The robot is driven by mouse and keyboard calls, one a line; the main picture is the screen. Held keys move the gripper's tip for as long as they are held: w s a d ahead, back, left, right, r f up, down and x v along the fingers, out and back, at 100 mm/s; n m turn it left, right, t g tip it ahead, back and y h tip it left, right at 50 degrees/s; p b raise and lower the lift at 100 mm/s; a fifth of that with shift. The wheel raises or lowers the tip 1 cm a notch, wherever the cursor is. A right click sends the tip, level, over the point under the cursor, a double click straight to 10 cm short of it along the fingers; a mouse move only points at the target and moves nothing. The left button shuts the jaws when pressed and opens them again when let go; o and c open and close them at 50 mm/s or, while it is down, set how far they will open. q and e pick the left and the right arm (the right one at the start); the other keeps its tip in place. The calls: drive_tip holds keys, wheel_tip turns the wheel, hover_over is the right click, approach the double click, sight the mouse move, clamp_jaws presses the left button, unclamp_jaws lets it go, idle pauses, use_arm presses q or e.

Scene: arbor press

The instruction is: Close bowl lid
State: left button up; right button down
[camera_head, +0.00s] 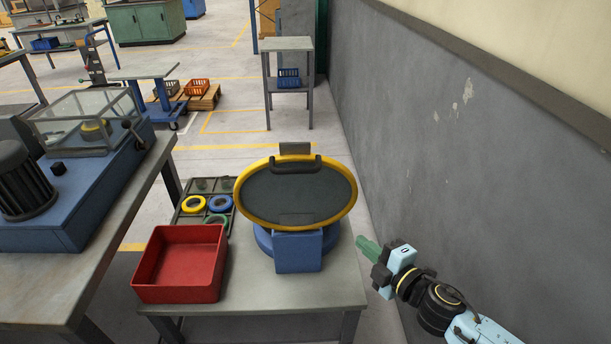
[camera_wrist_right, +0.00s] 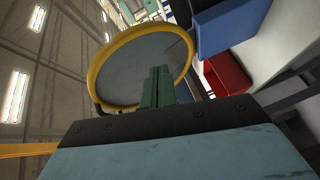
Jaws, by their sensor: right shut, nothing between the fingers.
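The bowl lid (camera_head: 298,193) is a dark disc with a yellow rim and a black handle near its far edge. It stands raised and tilted over the blue bowl (camera_head: 298,250) on the small grey table; I cannot tell its exact angle. The lid's round face (camera_wrist_right: 140,68) also fills the upper middle of the right wrist view. My right gripper (camera_head: 364,244), with green fingers, is shut and empty to the right of the bowl, apart from the lid in the head view. Its fingers (camera_wrist_right: 157,88) overlap the lid in the wrist view. My left gripper is not in view.
A red bin (camera_head: 180,264) stands left of the bowl, with a dark tray (camera_head: 206,188) of colored rings behind it. A grey wall (camera_head: 470,150) runs along the right. A workbench with a blue machine (camera_head: 90,190) is at left.

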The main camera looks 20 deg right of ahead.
sight(306, 169)
drive_tip(key=s+a+r+n+t+y, duration=0.1)
drive_tip(key=a+r+n+y, duration=0.25)
drive_tip(key=r, duration=0.45)
drive_tip(key=s+a+r+n+y, duration=0.2)
drive_tip(key=a+r+n, duration=0.2)
drive_tip(key=r, duration=0.3)
drive_tip(key=p+x, duration=0.1)
drive_tip(key=x, duration=0.5)
drive_tip(key=p+x, duration=0.1)
drive_tip(key=x, duration=0.2)
drive_tip(key=shift+w+r+p, duration=0.25)
drive_tip(key=shift+r+p, duration=0.1)
drive_tip(key=w, duration=0.3)
drive_tip(key=shift+w+d+r, duration=0.1)
drive_tip(key=shift+d+r, duration=0.15)
drive_tip(key=shift+d, duration=0.15)
drive_tip(key=shift+w+d, duration=0.1)
drive_tip(key=shift+w, duration=0.3)
drive_tip(key=shift+r, duration=0.1)
